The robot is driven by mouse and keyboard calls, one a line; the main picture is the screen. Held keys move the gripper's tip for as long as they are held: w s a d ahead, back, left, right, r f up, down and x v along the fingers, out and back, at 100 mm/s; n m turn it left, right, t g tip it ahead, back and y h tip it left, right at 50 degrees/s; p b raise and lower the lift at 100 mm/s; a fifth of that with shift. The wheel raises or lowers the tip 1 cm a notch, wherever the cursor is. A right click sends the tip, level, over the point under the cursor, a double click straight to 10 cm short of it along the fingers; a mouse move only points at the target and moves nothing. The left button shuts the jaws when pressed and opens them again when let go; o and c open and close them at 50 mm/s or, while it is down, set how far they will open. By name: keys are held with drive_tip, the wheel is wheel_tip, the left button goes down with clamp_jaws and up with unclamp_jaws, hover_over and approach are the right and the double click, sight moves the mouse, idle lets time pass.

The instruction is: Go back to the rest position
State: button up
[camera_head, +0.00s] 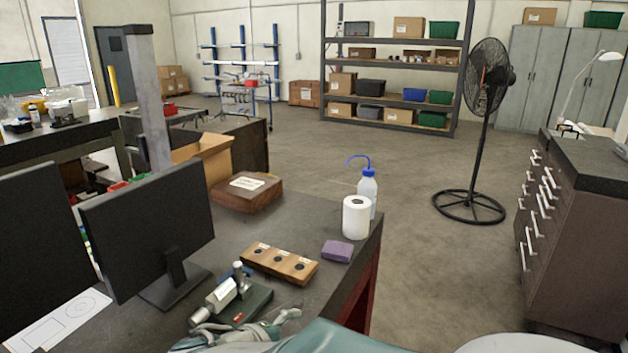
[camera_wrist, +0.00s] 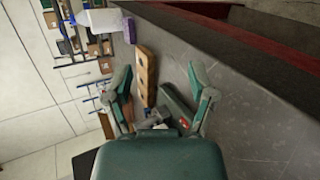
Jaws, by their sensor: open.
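My gripper (camera_wrist: 160,76) is open, its two green fingers spread wide with nothing between them. In the head view my gripper (camera_head: 286,320) shows only partly at the bottom edge, above the near end of the dark table (camera_head: 325,225). A wooden block with several round holes (camera_head: 279,264) lies on the table; in the wrist view it stands beyond the fingers (camera_wrist: 146,75). A dark green base with metal parts (camera_head: 236,298) sits nearer, close to my gripper in the picture. Whether my gripper touches it cannot be told.
A purple block (camera_head: 337,251), a paper roll (camera_head: 356,217) and a wash bottle (camera_head: 367,187) stand near the table's right edge. A monitor (camera_head: 150,220) stands at left. A fan (camera_head: 480,120) and a drawer cabinet (camera_head: 575,235) are at right, with open floor between.

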drive_tip(key=s+d+r+m+g+y, duration=0.1)
drive_tip(key=s+d+m+g, duration=0.15)
drive_tip(key=d, duration=0.35)
drive_tip(key=s+d+r+m+g, duration=0.1)
drive_tip(key=s+d+m+g, duration=0.15)
drive_tip(key=d, duration=0.45)
drive_tip(key=s+d+r+m+y, duration=0.2)
drive_tip(key=s+d+m+y, duration=0.4)
drive_tip(key=s, duration=0.4)
drive_tip(key=shift+d+m+t, duration=0.35)
drive_tip(key=shift+m+t, duration=0.05)
drive_tip(key=shift+m, duration=0.5)
